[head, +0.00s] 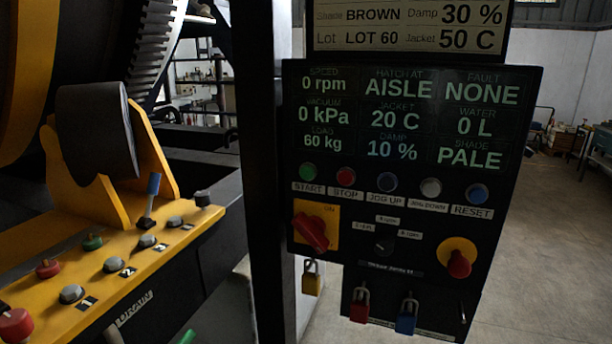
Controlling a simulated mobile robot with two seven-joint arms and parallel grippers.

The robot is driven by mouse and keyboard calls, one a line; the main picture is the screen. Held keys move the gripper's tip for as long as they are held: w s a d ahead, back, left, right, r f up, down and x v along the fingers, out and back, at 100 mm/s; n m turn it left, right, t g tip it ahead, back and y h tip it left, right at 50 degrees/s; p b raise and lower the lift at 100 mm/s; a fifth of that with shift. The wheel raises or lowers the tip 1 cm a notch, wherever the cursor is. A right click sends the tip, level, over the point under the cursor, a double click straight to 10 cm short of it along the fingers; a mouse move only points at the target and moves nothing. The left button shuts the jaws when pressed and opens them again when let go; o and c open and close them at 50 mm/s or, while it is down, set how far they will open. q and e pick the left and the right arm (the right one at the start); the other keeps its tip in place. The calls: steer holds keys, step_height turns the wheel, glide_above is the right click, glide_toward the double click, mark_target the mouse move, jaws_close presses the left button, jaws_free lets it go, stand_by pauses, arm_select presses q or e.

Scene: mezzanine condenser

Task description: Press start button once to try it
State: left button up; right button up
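The green start button (308,172) is at the left end of a row of buttons on the dark control panel (345,270), above a label reading START. The red stop button (346,175) is just right of it. The panel's display (410,118) reads 0 rpm, 0 kPa, 60 kg, hatch at AISLE, jacket 20 C, damp 10 %, fault NONE, water 0 L and shade PALE. Neither of my grippers is in view, and nothing covers the start button.
Jog up (387,181), jog down (431,187) and reset (476,194) buttons continue the row. Below are a red rotary switch (311,232), a red knob (459,264) and hanging padlocks (360,307). A yellow console (150,258) with knobs and a blue-tipped lever stands left, beyond a dark post (268,150).

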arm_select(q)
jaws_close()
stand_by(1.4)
